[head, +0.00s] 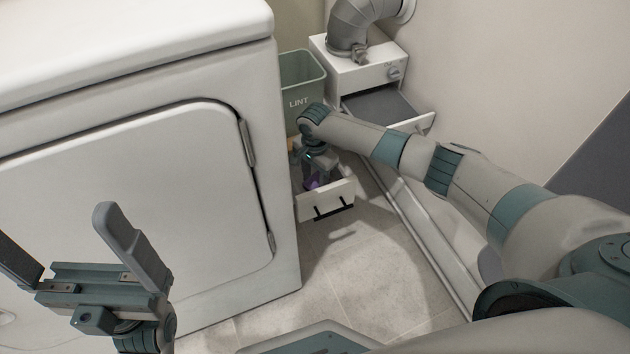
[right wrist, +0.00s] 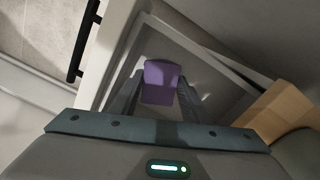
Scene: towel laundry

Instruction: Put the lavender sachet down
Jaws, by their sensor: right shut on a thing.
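The lavender sachet is a small purple pouch (right wrist: 161,82) between the two fingers of my right gripper (right wrist: 160,92) in the right wrist view. In the head view the sachet (head: 313,183) is a small purple patch under my right gripper (head: 316,178), inside an open white drawer (head: 327,204) with a black handle. The right gripper is shut on the sachet, within the drawer's walls. Whether the sachet touches the drawer floor cannot be told. My left gripper (head: 75,250) is open and empty in front of the dryer door.
A white dryer (head: 130,180) fills the left. A grey-green LINT bin (head: 300,85) stands behind the drawer. A white box (head: 365,70) with a duct and an open tray is at the back. A tan block (right wrist: 278,108) sits by the drawer corner. Tiled floor in front is clear.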

